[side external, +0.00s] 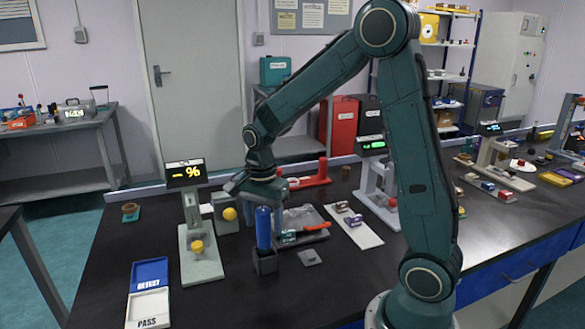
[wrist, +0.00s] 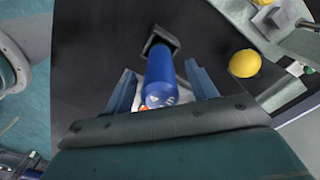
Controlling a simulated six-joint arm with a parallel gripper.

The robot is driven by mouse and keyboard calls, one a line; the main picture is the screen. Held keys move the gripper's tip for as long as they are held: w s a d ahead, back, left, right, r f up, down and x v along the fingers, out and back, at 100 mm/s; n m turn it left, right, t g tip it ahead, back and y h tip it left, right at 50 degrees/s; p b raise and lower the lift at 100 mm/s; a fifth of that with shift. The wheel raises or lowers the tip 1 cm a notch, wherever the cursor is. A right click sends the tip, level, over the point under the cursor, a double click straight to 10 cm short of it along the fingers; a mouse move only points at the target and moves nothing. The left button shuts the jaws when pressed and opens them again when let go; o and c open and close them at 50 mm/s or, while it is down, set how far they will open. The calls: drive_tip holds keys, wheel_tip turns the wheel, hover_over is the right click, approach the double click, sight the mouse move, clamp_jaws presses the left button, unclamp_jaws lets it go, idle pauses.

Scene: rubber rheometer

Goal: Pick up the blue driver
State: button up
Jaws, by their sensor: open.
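The blue driver (side external: 263,230) stands upright in a small dark holder (side external: 265,262) on the black bench. In the wrist view the driver (wrist: 160,78) reaches from the holder (wrist: 161,38) toward my gripper. My gripper (wrist: 161,80) is open, with one finger on each side of the driver's blue handle. In the side view my gripper (side external: 262,196) is right over the driver's top. I cannot tell whether the fingers touch the handle. The driver's lower end is hidden in the holder.
A scale-like stand with a yellow knob (side external: 197,247) is left of the driver. A grey tray with an orange-handled tool (side external: 316,227) is to the right. A small grey block (side external: 309,257) lies nearby. A blue and white RETEST/PASS tray (side external: 148,290) sits at front left.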

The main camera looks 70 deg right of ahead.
drive_tip(key=shift+f, duration=0.6)
drive_tip(key=shift+r, duration=0.1)
drive_tip(key=c, duration=1.2)
drive_tip(key=shift+w+r, duration=0.1)
drive_tip(key=shift+r, duration=0.05)
wheel_tip(320, 180, up, 20)
drive_tip(key=shift+f, duration=0.15)
idle(0.4)
